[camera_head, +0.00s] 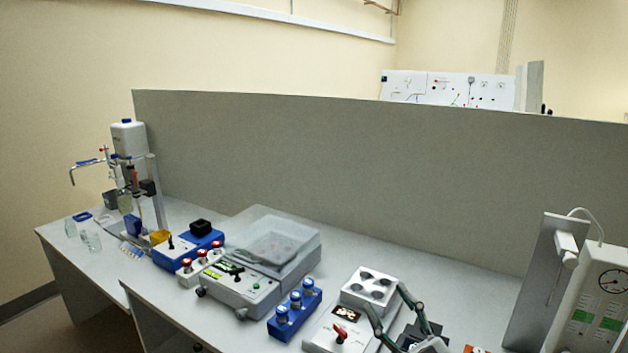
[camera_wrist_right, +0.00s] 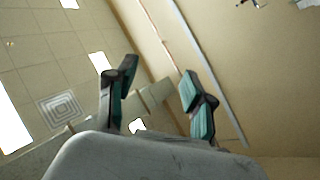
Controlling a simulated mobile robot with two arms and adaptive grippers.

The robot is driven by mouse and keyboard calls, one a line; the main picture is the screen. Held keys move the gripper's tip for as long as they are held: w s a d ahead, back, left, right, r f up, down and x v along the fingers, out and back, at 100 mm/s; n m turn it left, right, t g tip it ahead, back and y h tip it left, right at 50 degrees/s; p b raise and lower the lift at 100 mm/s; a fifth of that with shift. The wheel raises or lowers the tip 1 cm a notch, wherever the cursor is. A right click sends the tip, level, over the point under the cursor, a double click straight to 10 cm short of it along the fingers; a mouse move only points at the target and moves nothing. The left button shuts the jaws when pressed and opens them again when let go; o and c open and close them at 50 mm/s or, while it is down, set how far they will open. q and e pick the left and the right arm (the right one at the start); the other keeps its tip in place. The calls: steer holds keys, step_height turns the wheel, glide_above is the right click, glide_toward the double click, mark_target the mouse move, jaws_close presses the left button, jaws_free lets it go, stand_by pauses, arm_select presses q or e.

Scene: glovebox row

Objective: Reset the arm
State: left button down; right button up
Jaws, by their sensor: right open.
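My right gripper (camera_head: 386,299) is at the bottom of the head view, right of centre. My left gripper is not in view.
A white box with a red lever (camera_head: 340,335) stands just left of the gripper. A blue vial rack (camera_head: 295,312) and a clear-lidded instrument (camera_head: 270,250) stand further left. A gauge panel (camera_head: 600,295) stands at right. A grey partition (camera_head: 350,180) runs behind the bench.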

steer(key=s+d+f+m+g+h, duration=0.4)
steer(key=d+f+m+h, duration=0.15)
steer(key=f, duration=0.45)
steer(key=s+d+f+m+g+h, duration=0.45)
steer(key=f+h, duration=0.25)
steer(key=f, duration=0.2)
steer(key=s+a+f+n+g+y, duration=0.1)
steer(key=s+f+g, duration=0.35)
steer(key=s, duration=0.45)
steer(key=s+a+f+g+y, duration=0.1)
steer(key=s+f+g, duration=0.4)
steer(key=s, duration=0.4)
step_height(320, 180, down, 28)
steer(key=s+b, duration=0.1)
steer(key=s+d+f+g, duration=0.1)
steer(key=s+d+f, duration=0.2)
steer(key=s+f, duration=1.3)
steer(key=shift+s+f+b, duration=0.3)
steer(key=shift+f+b, duration=0.1)
steer(key=shift+b, duration=0.05)
